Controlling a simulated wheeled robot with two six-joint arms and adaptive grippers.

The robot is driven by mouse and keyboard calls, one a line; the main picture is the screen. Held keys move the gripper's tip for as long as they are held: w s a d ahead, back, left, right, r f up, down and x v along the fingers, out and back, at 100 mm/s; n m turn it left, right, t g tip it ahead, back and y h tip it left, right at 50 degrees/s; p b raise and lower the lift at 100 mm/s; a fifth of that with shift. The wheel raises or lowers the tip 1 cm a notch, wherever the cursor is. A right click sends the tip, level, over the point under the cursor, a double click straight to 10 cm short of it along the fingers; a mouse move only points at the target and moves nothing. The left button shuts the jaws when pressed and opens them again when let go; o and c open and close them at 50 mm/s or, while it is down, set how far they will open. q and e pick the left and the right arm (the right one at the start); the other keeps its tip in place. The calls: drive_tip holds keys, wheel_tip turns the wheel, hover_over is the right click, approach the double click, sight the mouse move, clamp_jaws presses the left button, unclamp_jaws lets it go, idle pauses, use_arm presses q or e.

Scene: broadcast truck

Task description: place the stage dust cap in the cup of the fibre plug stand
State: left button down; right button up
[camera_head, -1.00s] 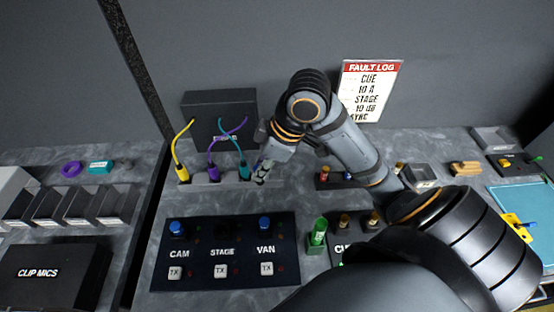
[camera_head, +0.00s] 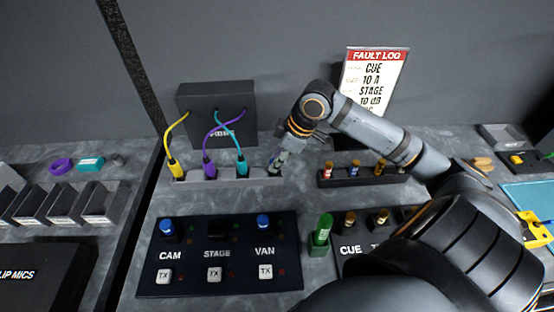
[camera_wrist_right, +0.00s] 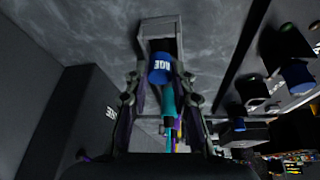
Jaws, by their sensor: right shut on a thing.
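The blue stage dust cap (camera_wrist_right: 160,68), with the letters "AGE" showing, is between the fingertips of my right gripper (camera_wrist_right: 160,82) in the wrist view. The gripper is shut on it. In the head view my right gripper (camera_head: 276,164) is at the right end of the grey fibre plug stand (camera_head: 225,179) and hides the cap. The square grey cup (camera_wrist_right: 158,24) of the stand shows in the wrist view, with the cap overlapping its opening. I cannot tell how deep the cap sits. My left gripper is out of view.
Yellow (camera_head: 173,169), purple (camera_head: 209,169) and teal (camera_head: 242,167) plugs stand in the stand beside the gripper, cabled to a dark box (camera_head: 216,103). In front is the CAM/STAGE/VAN panel (camera_head: 217,285); CAM and VAN carry blue caps. A rack of small plugs (camera_head: 357,176) is right.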

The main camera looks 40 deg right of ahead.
drive_tip(key=shift+f, duration=0.25)
drive_tip(key=o, duration=0.9)
drive_tip(key=shift+c, duration=0.2)
drive_tip(key=shift+p+v, duration=0.4)
drive_tip(key=shift+v, duration=0.85)
drive_tip(key=p+v, duration=0.2)
drive_tip(key=p, duration=0.1)
drive_tip(key=shift+w+a+r, duration=0.1)
drive_tip(key=shift+w+r, duration=0.05)
drive_tip(key=shift+r, duration=0.15)
drive_tip(key=p+v, duration=0.7)
drive_tip(key=p, duration=1.1)
